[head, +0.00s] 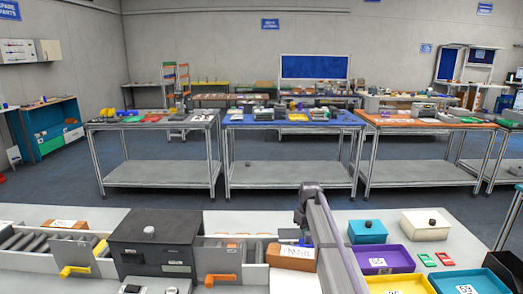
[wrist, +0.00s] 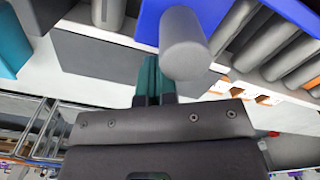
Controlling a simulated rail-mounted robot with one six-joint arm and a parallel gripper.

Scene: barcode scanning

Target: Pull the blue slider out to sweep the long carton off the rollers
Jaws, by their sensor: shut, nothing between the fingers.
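The blue slider (wrist: 153,20) shows at the top of the wrist view, with a grey cylindrical knob (wrist: 183,45) sticking out towards the camera. My gripper (wrist: 151,65) has its dark green fingers together and empty. In the picture the fingertips lie just left of the knob; I cannot tell whether they touch it. Grey rollers (wrist: 270,45) run to the right of the slider. In the head view, an orange-brown carton with a white label (head: 291,257) lies by the conveyor, left of my arm; I cannot tell whether it is the long carton. The slider cannot be made out there.
A black box (head: 152,240) stands over the conveyor, with yellow (head: 76,270) and orange (head: 221,278) handles near it. To the right are a teal box (head: 367,231), a white box (head: 426,224) and a purple tray (head: 384,258). A teal block (wrist: 10,45) is at the wrist view's left.

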